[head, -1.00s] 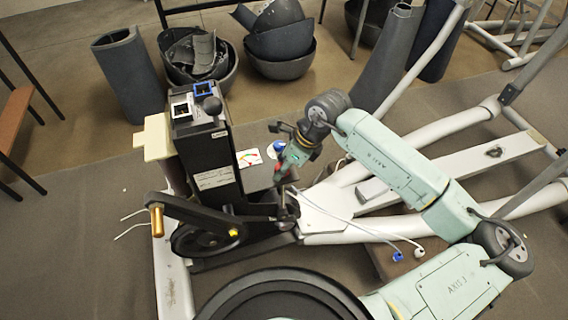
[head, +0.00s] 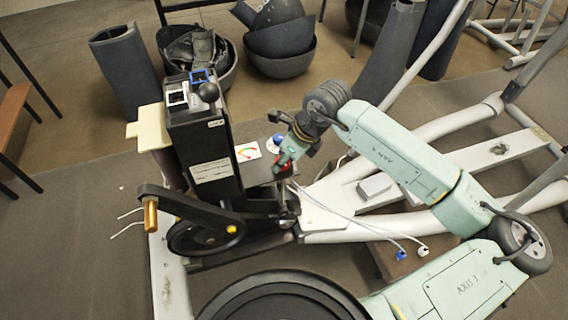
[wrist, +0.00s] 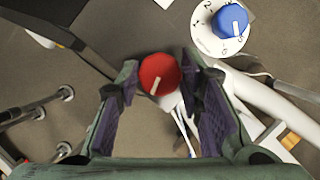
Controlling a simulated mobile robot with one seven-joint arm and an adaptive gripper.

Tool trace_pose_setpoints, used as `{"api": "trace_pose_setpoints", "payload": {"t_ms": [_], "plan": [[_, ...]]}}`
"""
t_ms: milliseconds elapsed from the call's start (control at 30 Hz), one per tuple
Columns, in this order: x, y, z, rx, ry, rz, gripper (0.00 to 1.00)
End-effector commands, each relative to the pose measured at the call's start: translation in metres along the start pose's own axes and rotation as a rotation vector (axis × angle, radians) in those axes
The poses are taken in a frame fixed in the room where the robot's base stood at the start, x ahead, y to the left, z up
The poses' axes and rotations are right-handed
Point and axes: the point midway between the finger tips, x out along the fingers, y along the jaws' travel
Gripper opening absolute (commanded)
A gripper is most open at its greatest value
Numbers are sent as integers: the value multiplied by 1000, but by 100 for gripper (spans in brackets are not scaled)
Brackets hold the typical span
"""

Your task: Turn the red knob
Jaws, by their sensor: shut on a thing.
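The red knob (wrist: 159,74) sits between my two fingers in the wrist view, with its white pointer line slanting slightly from vertical. My gripper (wrist: 160,82) is shut on it, one purple-padded finger on each side. In the head view my gripper (head: 287,158) reaches down at the machine's small grey panel. The red knob there is only a small patch of red, mostly hidden by the gripper.
A blue knob on a white numbered dial (wrist: 231,20) is close by, upper right in the wrist view. The black machine column (head: 203,145) stands left of my gripper, with a crank (head: 152,215) in front. White cables (head: 350,225) and a white frame (head: 450,185) lie to the right.

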Motion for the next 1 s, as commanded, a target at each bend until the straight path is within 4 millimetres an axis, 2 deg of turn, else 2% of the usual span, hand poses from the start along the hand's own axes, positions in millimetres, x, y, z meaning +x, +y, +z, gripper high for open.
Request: {"api": "trace_pose_setpoints", "payload": {"t_ms": [33,600,1000], "plan": [[8,0,-4,30,2,-17,6],[7,3,-2,462,1,-196,6],[3,4,0,611,2,-252,6]]}}
